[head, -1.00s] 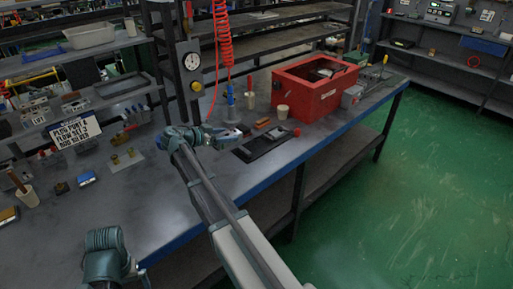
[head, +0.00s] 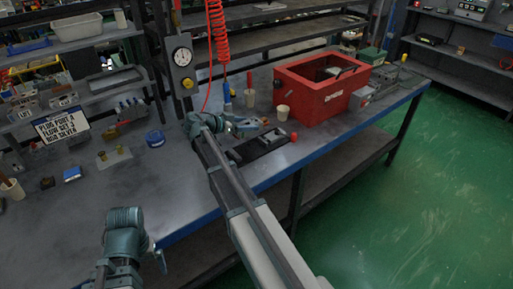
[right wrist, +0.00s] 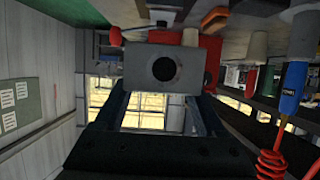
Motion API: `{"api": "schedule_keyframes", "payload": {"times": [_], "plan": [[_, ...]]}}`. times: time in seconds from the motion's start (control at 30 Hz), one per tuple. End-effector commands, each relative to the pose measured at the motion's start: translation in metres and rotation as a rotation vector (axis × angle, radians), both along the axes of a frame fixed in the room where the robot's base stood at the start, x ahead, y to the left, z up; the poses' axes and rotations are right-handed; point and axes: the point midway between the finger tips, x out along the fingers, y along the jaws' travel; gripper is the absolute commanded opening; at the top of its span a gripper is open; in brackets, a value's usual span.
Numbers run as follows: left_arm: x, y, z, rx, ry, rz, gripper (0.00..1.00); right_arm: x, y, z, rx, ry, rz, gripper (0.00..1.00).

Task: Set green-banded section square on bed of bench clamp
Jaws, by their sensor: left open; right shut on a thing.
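My right gripper (head: 222,127) is shut on a grey block, held over the bench just left of the bench clamp. In the right wrist view the grey block (right wrist: 140,68) shows a flat face with a round dark bore, between the fingers. No green band shows on that face. The bench clamp (head: 264,142) is a low dark unit with grey parts, partly hidden behind my right arm and gripper. I cannot tell whether the block touches it. My left gripper (head: 158,262) is open and empty at the bench's front edge, low in the head view.
A red crate (head: 312,98) stands right of the clamp, with a cream cup (head: 283,112) and a red knob (head: 294,136) nearby. A blue roll (head: 154,138), brass fittings (head: 115,156) and a sign (head: 61,128) are to the left. A red coiled hose (head: 218,35) hangs behind.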

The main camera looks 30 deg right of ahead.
Motion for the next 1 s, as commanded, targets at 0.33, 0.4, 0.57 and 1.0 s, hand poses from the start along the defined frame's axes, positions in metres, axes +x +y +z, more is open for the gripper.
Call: {"api": "schedule_keyframes", "payload": {"times": [0.33, 0.4, 0.57, 1.0], "plan": [[0.0, 0.0, -0.013, 0.0, 0.0, 0.0, 1.0, 0.0, 0.0, -0.013, -0.002, -0.001, 0.001, 0.0], [0.0, 0.0, -0.023, 0.0, 0.0, 0.0, 1.0, 0.0, 0.0, -0.022, -0.002, -0.001, 0.001, 0.0], [0.0, 0.0, -0.048, 0.0, 0.0, 0.0, 1.0, 0.0, 0.0, -0.048, -0.002, -0.001, 0.001, 0.0], [0.0, 0.0, -0.068, 0.0, 0.0, 0.0, 1.0, 0.0, 0.0, -0.068, -0.002, -0.001, 0.002, 0.0]]}}
